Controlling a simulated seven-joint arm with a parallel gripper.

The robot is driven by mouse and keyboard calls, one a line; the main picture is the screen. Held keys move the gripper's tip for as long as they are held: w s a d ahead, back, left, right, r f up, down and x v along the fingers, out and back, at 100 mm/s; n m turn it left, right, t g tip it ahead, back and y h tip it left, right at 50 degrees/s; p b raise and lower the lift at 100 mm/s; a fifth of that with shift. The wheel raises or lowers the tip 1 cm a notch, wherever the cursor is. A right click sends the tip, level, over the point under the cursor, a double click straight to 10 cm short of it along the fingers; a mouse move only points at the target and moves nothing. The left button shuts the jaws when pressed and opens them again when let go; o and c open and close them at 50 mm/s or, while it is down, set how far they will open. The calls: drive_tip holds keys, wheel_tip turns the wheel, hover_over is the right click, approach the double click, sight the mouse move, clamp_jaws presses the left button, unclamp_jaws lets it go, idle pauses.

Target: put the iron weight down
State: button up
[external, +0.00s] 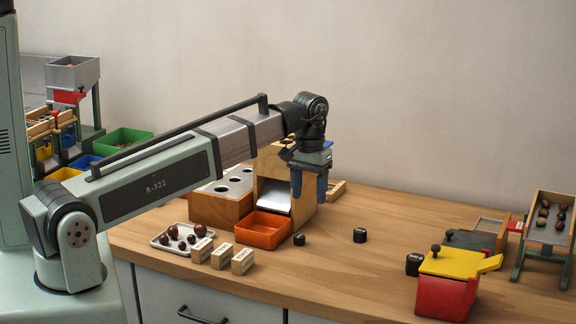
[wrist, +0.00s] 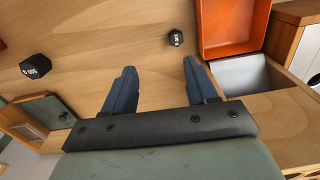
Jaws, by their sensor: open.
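Three black iron weights stand on the wooden table in the external view. A small one (external: 299,239) is beside the orange tray, another (external: 360,235) stands to its right, and a third (external: 413,264) is by the red box. The wrist view shows the small weight (wrist: 176,38) near the orange tray and a larger one marked 500 (wrist: 36,67) at left. My gripper (external: 309,200) is open, with blue fingers pointing down above the table by the wooden chute. In the wrist view, nothing is between its fingers (wrist: 160,65), and it touches no weight.
The orange tray (external: 288,231) sits under the metal chute (external: 274,196). A white tray of chestnuts (external: 158,241) and several labelled blocks (external: 222,256) are at left. A red box with yellow lid (external: 441,299) is at right.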

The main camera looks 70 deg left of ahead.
drive_tip(key=w+d+m, duration=0.1)
drive_tip(key=w+d, duration=0.1)
drive_tip(key=d, duration=0.4)
drive_tip(key=n+g+y, duration=0.1)
drive_tip(key=n+y, duration=0.3)
drive_tip(key=n, duration=1)
hover_over(300, 236)
drive_tip(key=w+d, duration=0.1)
drive_tip(key=d, duration=0.2)
drive_tip(key=f, duration=0.7)
drive_tip(key=shift+w+a+f, duration=0.15)
drive_tip(key=shift+a+f, duration=0.1)
drive_tip(key=shift+s+x, duration=0.2)
drive_tip(key=shift+x, duration=0.8)
drive_tip(key=shift+s+x, duration=0.25)
drive_tip(key=shift+x, duration=0.75)
drive_tip(key=shift+a+f, duration=0.2)
drive_tip(key=shift+f, duration=0.35)
